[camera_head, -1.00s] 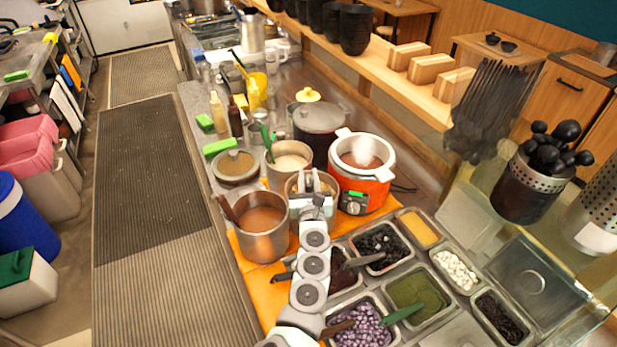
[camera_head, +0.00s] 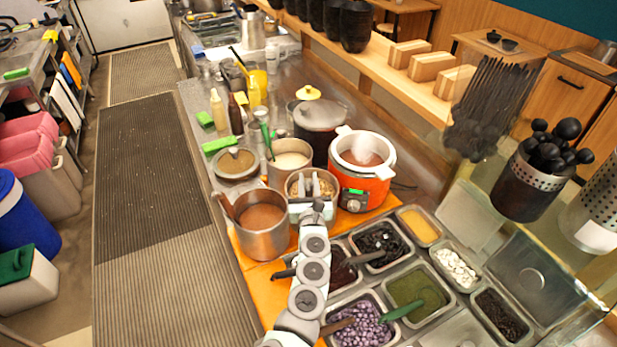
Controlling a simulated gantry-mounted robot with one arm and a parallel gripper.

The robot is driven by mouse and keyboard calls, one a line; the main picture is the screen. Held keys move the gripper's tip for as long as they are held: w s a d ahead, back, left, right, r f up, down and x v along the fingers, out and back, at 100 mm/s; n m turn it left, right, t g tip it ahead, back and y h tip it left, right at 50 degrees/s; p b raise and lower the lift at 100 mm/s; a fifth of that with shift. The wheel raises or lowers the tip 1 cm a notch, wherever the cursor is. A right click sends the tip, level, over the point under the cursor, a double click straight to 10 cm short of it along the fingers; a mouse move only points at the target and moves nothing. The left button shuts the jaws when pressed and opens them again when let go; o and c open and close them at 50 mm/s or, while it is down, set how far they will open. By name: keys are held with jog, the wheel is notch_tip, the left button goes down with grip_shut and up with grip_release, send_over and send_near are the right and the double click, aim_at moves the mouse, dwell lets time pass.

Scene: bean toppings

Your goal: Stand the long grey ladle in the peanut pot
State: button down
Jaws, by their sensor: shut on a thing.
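The peanut pot (camera_head: 292,186) is a small metal pot with tan contents, between the pot of brown liquid and the orange-red cooker. My gripper (camera_head: 316,190) is over the near side of this pot and hides part of its rim and contents. It is shut on a thin grey piece that stands up between its fingers, which I take for the long grey ladle (camera_head: 316,180). The ladle's lower end and most of its length are hidden or too small to make out, so I cannot tell how deep it reaches.
The brown-liquid pot (camera_head: 263,238) stands close on the left, and the orange-red cooker (camera_head: 362,184) close on the right. The white-liquid pot (camera_head: 288,162) is just behind. Topping trays (camera_head: 417,293) with spoons fill the near right counter.

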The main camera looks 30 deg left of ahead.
jog(key=shift+s+d+f, duration=0.1)
jog(key=shift+s+d, duration=0.05)
jog(key=shift+s, duration=0.2)
jog(key=c, duration=1.1)
grip_release()
jog(key=r+p, duration=0.4)
jog(key=p, duration=0.1)
jog(key=s+r+p, duration=0.1)
jog(key=r+p, duration=0.3)
jog(key=s+d+r+p, duration=0.1)
jog(key=r+p, duration=0.3)
jog(key=p, duration=0.1)
jog(key=shift+s+d+r+p, duration=0.1)
jog(key=shift+s+r+p, duration=0.15)
jog(key=shift+r+p, duration=0.15)
jog(key=shift+f, duration=0.1)
